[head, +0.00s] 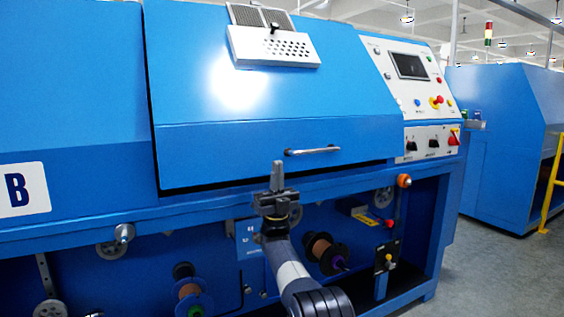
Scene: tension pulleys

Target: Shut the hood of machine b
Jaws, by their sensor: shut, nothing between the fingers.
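Machine B is a large blue cabinet with a white plate (22,189) lettered B at the left. Its blue hood (270,110) is a broad front panel that hangs down almost to the frame ledge, with a dark gap along its lower and left edges. A metal bar handle (313,151) sits on the lower right of the hood. My gripper (277,164) points upward in front of the hood's lower edge, left of and slightly below the handle. Its fingers are together and empty. I cannot tell whether it touches the hood.
A control panel (415,75) with a screen and buttons is right of the hood. Below the ledge are spools (325,252), pulleys and an orange knob (404,181). Another blue machine (500,150) and a yellow rail (552,185) stand at the right, with clear floor (490,265) before them.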

